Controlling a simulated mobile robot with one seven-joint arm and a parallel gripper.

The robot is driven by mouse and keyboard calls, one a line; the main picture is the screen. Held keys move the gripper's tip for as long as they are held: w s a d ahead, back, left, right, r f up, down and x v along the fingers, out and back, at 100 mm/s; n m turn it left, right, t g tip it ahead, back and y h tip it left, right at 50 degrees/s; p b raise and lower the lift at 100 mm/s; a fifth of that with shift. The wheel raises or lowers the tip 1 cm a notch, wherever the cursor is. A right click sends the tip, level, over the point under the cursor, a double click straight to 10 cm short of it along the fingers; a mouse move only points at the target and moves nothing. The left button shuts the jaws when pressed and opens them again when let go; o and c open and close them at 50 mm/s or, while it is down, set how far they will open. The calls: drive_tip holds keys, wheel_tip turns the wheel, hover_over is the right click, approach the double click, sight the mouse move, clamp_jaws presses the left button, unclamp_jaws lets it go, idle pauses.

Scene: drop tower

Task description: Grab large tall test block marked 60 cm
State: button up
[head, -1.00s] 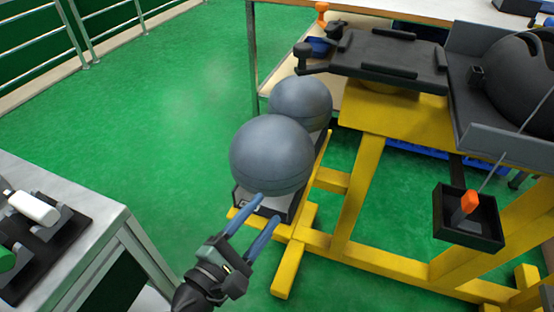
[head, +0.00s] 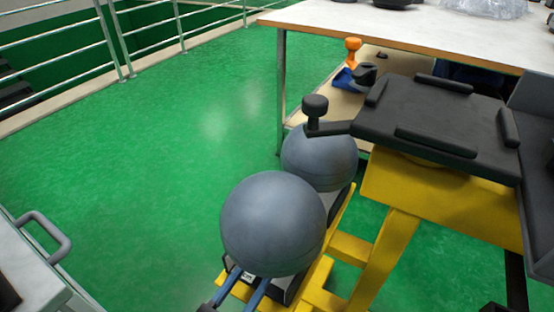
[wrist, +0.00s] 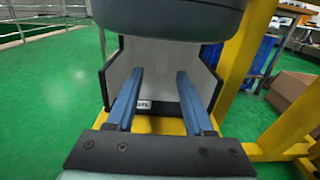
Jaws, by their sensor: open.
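A large grey sphere (head: 273,222) rests on a low dark-and-white block (head: 288,288) with a small label on its front. The label's text is too small to read for certain, so I cannot tell if it says 60 cm. The block stands on a yellow frame. In the wrist view, the block's pale face (wrist: 158,64) lies between dark side edges, with the sphere's dark underside (wrist: 170,18) above. My gripper (wrist: 160,74) is open, its two blue fingers pointing at this face, with nothing seen held between them. In the head view, only its fingers (head: 252,284) show at the bottom edge.
A second grey sphere (head: 320,157) sits just behind. A yellow frame (head: 388,255) with a black padded platform (head: 437,122) stands right. A white-topped table (head: 400,30) is behind. A grey cabinet with a handle (head: 52,238) is lower left. Green floor (head: 150,150) is clear left.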

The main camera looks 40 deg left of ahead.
drive_tip(key=b+x, duration=0.2)
drive_tip(key=x, duration=0.6)
drive_tip(key=shift+w+d, duration=0.1)
drive_tip(key=shift+w, duration=0.15)
clamp_jaws()
idle(1.0)
drive_tip(key=shift+r, duration=0.25)
